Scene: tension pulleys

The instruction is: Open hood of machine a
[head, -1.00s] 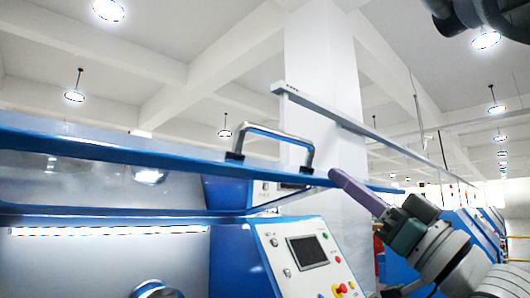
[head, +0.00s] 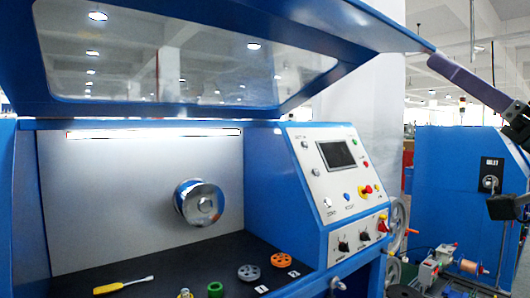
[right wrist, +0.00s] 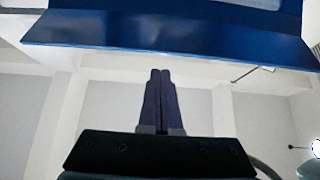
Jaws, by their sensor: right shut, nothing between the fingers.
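The hood (head: 300,100) of the machine is a blue frame with a clear window. It stands raised over the work bay in the head view, its front edge running along the top. My right gripper (head: 432,61) is shut and empty, its purple fingers at the hood's right front corner. They look close to or touching the edge; I cannot tell which. In the right wrist view the shut fingers (right wrist: 160,74) point at the blue hood edge (right wrist: 170,32), with a small gap in the picture. The hood's handle is out of view. My left gripper is not in view.
Below the hood are a metal chuck (head: 199,203), a yellow screwdriver (head: 123,285) and small wheels, including an orange one (head: 281,260), on a black bench. A control panel (head: 340,165) is at the right. Another blue machine (head: 455,190) stands further right.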

